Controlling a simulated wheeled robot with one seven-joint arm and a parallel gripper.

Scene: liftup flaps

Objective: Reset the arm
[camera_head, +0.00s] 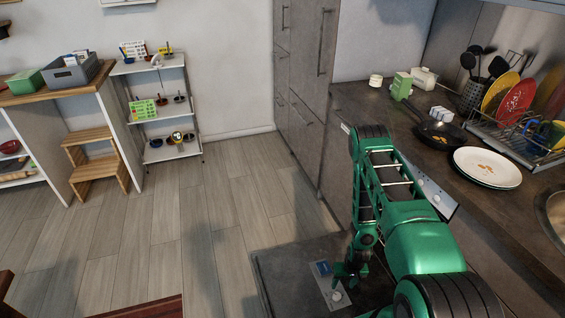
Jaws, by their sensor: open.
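My green arm rises from the lower right of the head view, bends at an elbow near the counter's front edge and comes back down toward me. My gripper (350,272) hangs at the lower middle, pointing downward, with its dark fingers apart and nothing seen between them. It is over or beside a dark flat surface (285,277) that carries a small blue and grey panel (329,284). I cannot tell whether the fingers touch this surface.
The kitchen counter (350,97) on the right holds a pan (440,133), a white plate (487,167) and a dish rack with coloured plates (516,103). Tall grey cabinets (300,70) stand behind. Shelves (165,115) and a wooden step stool (92,160) are at left.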

